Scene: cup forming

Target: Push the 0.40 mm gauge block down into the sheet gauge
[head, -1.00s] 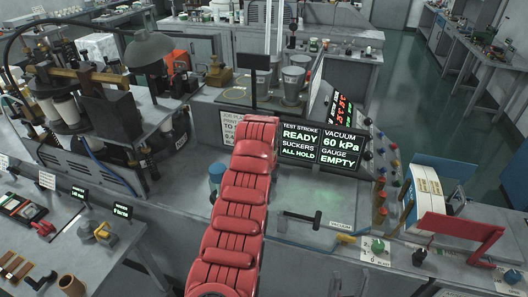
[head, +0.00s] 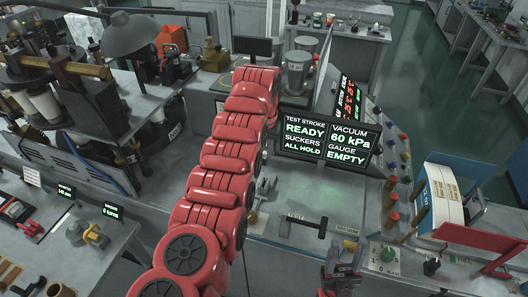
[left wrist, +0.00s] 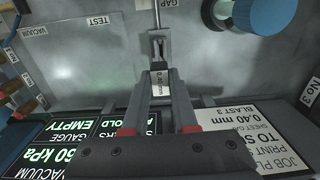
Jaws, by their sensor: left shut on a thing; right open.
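The 0.40 mm gauge block (left wrist: 160,88) is a small pale block with a printed label. In the left wrist view my left gripper (left wrist: 160,80) is shut on it, one finger on each side. The sheet gauge (left wrist: 158,47), a small metal fork on the grey deck, is just beyond the fingertips. I cannot tell whether the block touches it. In the head view my red left arm mostly hides this spot. My right gripper (head: 343,272) is open and empty at the bottom edge of the head view.
A display (head: 327,145) reads gauge empty, suckers all hold, vacuum 60 kPa. A black T-handle (head: 303,225) stands on the deck by the TEST label. A blue knob (left wrist: 262,14) is near the gauge. Coloured buttons and a blue-white stand (head: 440,195) are at right.

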